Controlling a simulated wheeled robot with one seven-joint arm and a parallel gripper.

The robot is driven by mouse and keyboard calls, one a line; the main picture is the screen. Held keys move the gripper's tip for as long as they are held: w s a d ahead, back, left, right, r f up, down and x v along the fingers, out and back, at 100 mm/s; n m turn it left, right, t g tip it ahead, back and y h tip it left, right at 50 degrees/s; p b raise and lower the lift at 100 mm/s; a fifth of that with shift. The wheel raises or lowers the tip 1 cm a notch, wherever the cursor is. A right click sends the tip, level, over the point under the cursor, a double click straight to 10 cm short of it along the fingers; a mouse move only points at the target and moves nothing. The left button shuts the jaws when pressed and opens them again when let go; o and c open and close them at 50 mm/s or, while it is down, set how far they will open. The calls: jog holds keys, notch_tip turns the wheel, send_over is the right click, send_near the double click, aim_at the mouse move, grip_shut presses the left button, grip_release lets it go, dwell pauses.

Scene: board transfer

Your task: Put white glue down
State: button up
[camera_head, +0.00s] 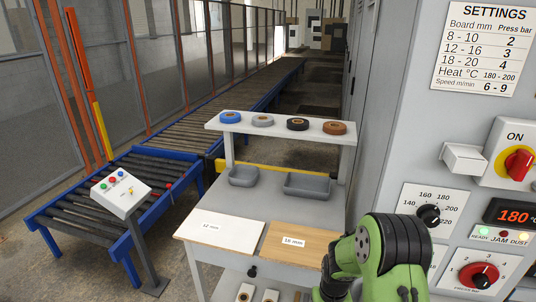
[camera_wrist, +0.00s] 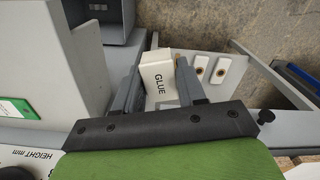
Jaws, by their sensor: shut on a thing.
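A white block-shaped glue pack (camera_wrist: 160,79) marked GLUE sits between the two fingers of my gripper (camera_wrist: 159,88) in the wrist view. My gripper is shut on it. In the wrist view a pale shelf surface with two white pieces with brown centres (camera_wrist: 222,70) lies beyond and right of the glue. In the head view my green and black arm shows at the lower right, and my gripper and the glue are out of sight. Two white pieces with brown centres also show on the low shelf (camera_head: 257,292) under the workbench.
The workbench (camera_head: 222,198) carries a white 12 mm board (camera_head: 219,228), a brown 18 mm board (camera_head: 292,246) and two grey bins (camera_head: 307,186). Several tape rolls (camera_head: 297,124) lie on its upper shelf. A grey machine with a control panel (camera_head: 431,215) stands close on the right. A roller conveyor (camera_head: 100,205) runs at left.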

jog(key=s+d+r+m+p, duration=0.1)
jog(key=s+d+r+m, duration=0.15)
jog(key=d+r, duration=0.45)
jog(key=s+d+r+m+p, duration=0.1)
jog(key=s+d+r, duration=0.2)
jog(key=d, duration=0.8)
jog(key=shift+n, duration=0.25)
notch_tip(320, 180, down, 10)
jog(key=shift+s+r+b, duration=0.15)
jog(key=shift+r+b, duration=0.05)
jog(key=shift+b, duration=0.8)
jog(key=o, duration=1.1)
jog(key=shift+c, duration=0.2)
